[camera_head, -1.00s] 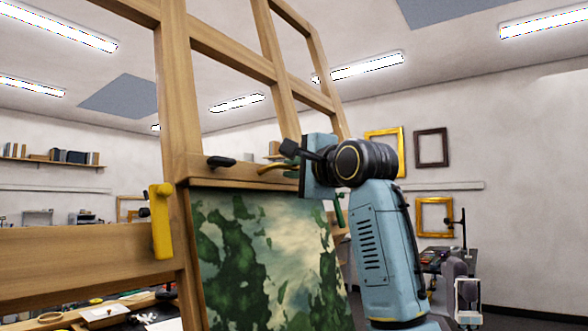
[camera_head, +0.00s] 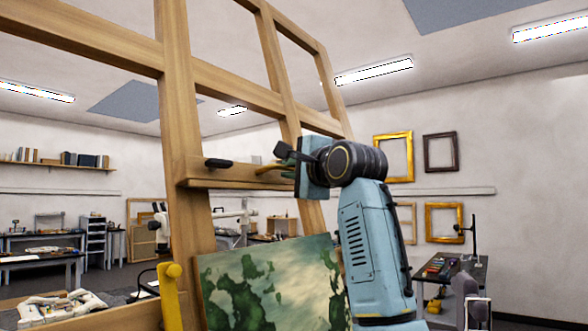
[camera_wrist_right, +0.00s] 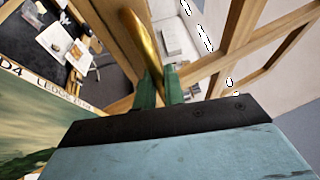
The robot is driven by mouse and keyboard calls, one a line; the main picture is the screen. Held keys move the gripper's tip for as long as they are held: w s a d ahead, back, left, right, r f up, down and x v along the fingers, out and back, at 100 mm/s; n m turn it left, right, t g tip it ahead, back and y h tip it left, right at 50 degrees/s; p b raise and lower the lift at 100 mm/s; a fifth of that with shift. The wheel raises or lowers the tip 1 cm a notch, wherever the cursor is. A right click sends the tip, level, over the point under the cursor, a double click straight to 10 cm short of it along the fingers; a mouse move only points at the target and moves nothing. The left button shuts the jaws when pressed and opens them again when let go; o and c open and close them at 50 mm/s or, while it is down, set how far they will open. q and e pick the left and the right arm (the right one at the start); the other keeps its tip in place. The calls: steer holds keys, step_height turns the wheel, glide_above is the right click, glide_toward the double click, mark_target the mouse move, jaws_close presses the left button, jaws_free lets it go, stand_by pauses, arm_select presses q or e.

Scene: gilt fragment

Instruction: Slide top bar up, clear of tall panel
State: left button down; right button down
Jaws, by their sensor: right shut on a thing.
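The wooden top bar (camera_head: 238,180) spans the easel's two uprights, with a black knob (camera_head: 218,163) on its left part and a curved brass handle (camera_head: 268,169) to the right. My right gripper (camera_head: 288,170) is shut on the brass handle. In the right wrist view the handle (camera_wrist_right: 140,38) runs between the green fingers (camera_wrist_right: 160,88). The tall panel (camera_head: 272,285), painted green and cream, stands below the bar. A see-through gap shows between the bar and the panel's top edge. My right arm hides the panel's right side. My left gripper is not in view.
The easel's left upright (camera_head: 180,120) and fixed crossbar (camera_head: 225,83) rise above the top bar. A yellow handle (camera_head: 171,292) sits at the lower left. Workbenches, shelves and wall frames (camera_head: 443,222) are farther back.

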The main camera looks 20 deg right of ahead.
steer(key=shift+r, duration=0.1)
steer(key=c, duration=1.8)
jaws_free()
steer(key=shift+s+d+b, duration=0.1)
steer(key=shift+s+b, duration=0.25)
steer(key=shift+s, duration=0.1)
steer(key=b+v, duration=0.4)
steer(key=v, duration=0.8)
steer(key=shift+s+d, duration=0.15)
steer(key=shift+s, duration=0.1)
